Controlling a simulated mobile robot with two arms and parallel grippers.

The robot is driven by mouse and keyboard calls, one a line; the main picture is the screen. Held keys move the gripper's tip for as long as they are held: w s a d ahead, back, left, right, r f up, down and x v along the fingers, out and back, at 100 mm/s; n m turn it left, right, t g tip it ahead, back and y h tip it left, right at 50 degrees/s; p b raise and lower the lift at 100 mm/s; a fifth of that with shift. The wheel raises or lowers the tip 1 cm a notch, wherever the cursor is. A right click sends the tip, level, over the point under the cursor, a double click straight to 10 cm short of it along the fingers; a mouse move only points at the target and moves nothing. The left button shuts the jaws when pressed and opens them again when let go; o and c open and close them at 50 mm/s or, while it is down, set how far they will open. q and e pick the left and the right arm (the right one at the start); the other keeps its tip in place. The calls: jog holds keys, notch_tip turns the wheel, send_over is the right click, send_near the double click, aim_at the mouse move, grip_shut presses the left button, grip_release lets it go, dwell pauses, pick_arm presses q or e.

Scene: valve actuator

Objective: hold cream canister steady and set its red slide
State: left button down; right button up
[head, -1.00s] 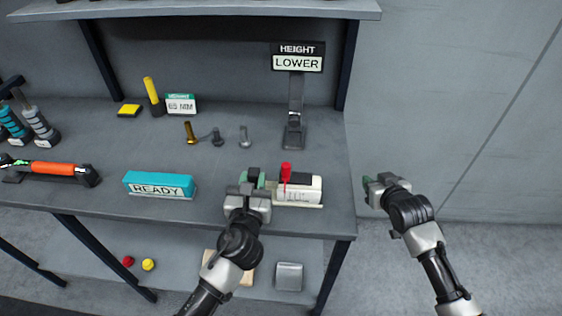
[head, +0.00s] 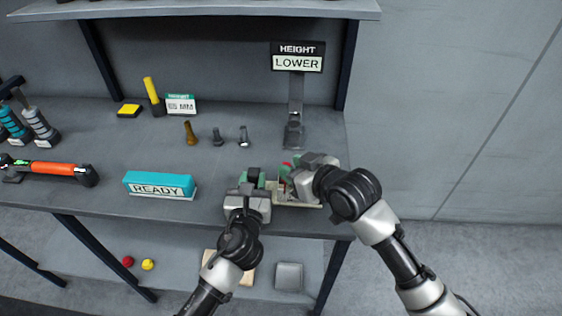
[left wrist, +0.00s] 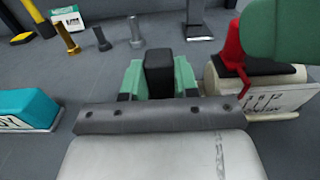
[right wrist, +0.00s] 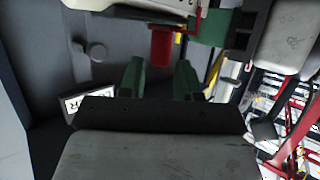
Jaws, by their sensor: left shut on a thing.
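The cream canister (left wrist: 282,97), with scale marks on its front, lies at the table's front edge. The right gripper covers most of it in the head view. My left gripper (left wrist: 159,78) is shut on a black block at the canister's left end. The red slide (left wrist: 234,55) stands up from the canister; its red knob also shows in the right wrist view (right wrist: 160,46). My right gripper (right wrist: 158,80) is open, its green fingers apart. The knob is ahead of the gap between them; I see no contact. In the head view the right gripper (head: 288,178) hides most of the slide.
A sign (head: 298,63) behind reads HEIGHT LOWER. A teal box (head: 159,184) reading READY sits to the left. Several bolts (head: 217,136) stand behind. An orange-handled tool (head: 53,169) lies far left. The table's right end is near the canister.

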jog(key=shift+x, duration=2.4)
grip_shut()
